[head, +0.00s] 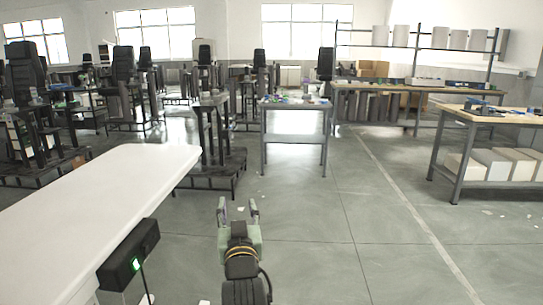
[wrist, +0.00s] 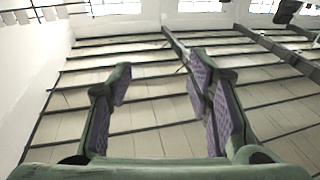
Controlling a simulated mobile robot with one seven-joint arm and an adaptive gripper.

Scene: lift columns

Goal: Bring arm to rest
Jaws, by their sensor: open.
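My gripper (head: 238,210) is at the bottom centre of the head view, held over open floor to the right of a white tabletop (head: 105,205). Its two fingers point away from me and stand apart, with nothing between them. In the wrist view my gripper (wrist: 160,95) shows green fingers with purple inner pads, spread wide and empty. Behind them the wrist view shows a pale panelled surface with dark lines and bright windows at the top.
A black box with a green light (head: 130,258) is fixed at the white tabletop's edge. A small grey table (head: 294,104) stands ahead. A wooden-topped workbench (head: 490,115) with white boxes (head: 495,163) below is at right. Several dark column stations fill the left.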

